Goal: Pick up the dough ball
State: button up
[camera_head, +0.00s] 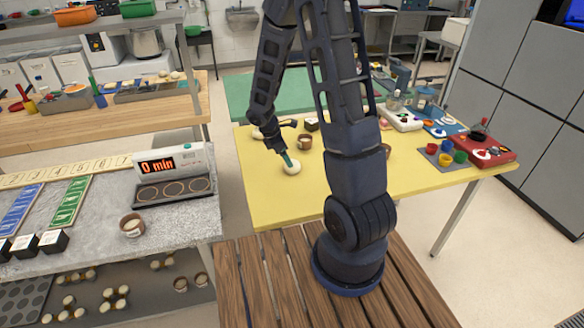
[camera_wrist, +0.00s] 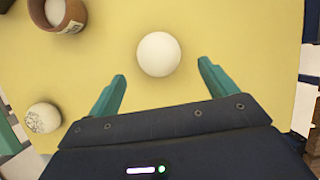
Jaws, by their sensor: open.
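A pale, round dough ball (camera_head: 292,167) lies on the yellow table (camera_head: 270,205) in the head view. In the wrist view the dough ball (camera_wrist: 159,54) sits just beyond the gap between the two green fingertips. My gripper (camera_wrist: 162,75) is open and empty, with one finger to each side of the gap. In the head view my gripper (camera_head: 287,159) is at the ball, and its fingers partly overlap it. I cannot tell the exact height of the fingers above the table.
A brown cup with pale contents (camera_wrist: 66,14) and a round, patterned pale item (camera_wrist: 43,118) lie left of the ball in the wrist view. A red tray (camera_head: 487,150) and small coloured cups are at the table's right. The front left of the table is clear.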

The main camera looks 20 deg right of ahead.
jog(key=shift+d+x, duration=0.2)
jog(key=shift+x, duration=2.6)
jog(key=shift+w+r, duration=0.1)
jog(key=shift+w, duration=0.05)
jog(key=c, duration=1.1)
